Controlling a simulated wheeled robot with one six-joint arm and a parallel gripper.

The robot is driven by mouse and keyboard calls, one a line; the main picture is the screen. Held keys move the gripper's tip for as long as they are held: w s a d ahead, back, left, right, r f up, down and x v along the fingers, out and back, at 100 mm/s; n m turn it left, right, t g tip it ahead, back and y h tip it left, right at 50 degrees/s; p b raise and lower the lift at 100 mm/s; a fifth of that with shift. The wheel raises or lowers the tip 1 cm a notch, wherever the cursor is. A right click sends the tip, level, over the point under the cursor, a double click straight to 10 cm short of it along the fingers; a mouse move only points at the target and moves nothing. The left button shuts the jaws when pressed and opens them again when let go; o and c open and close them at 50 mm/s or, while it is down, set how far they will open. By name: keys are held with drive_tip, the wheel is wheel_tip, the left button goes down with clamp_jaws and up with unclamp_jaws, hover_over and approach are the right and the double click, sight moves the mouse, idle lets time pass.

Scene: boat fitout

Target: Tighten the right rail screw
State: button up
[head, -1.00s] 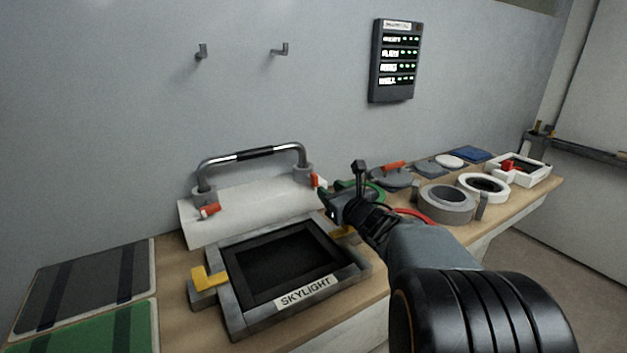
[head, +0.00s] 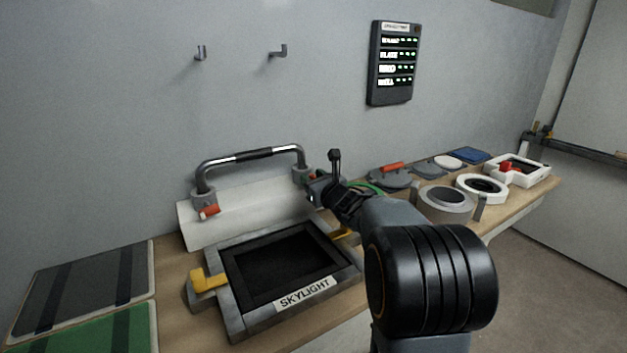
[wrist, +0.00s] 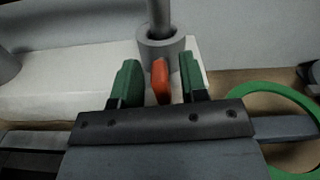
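The chrome rail (head: 252,156) with a black middle grip stands on two grey posts on a white base plate (head: 228,214). The left rail screw has a red-orange tab (head: 209,212) at the foot of the left post. The right rail screw's red-orange tab (wrist: 160,80) shows in the wrist view, in front of the right grey post (wrist: 162,48). My gripper (wrist: 161,80) has its green fingers on either side of this tab, with gaps visible on both sides. In the head view my gripper (head: 312,186) is at the right post and hides the right tab.
A skylight frame (head: 236,325) with yellow latches sits in front of the rail. A green ring (wrist: 232,98) lies to the right of my gripper. Grey and white rings, lids and a white box stand further right. Two hooks and a status panel (head: 394,62) are on the wall.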

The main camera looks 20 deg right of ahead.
clamp_jaws()
idle(0.3)
drive_tip(key=m, duration=0.1)
drive_tip(key=m+b, duration=0.2)
drive_tip(key=shift+d+f+m, duration=0.15)
drive_tip(key=shift+d+m, duration=0.1)
drive_tip(key=shift+m, duration=0.15)
drive_tip(key=m, duration=0.2)
drive_tip(key=m+b, duration=0.1)
drive_tip(key=m, duration=0.1)
drive_tip(key=shift+d+m, duration=0.2)
drive_tip(key=shift+m, duration=0.1)
drive_tip(key=shift+d+f+m+p, duration=0.1)
drive_tip(key=shift+f+m+p, duration=0.05)
drive_tip(key=shift+m, duration=1.4)
drive_tip(key=shift+d+f+m+p, duration=0.1)
drive_tip(key=shift+m+p, duration=0.1)
drive_tip(key=shift+m, duration=1.3)
drive_tip(key=shift+f+m+p, duration=0.15)
drive_tip(key=shift+m, duration=1.4)
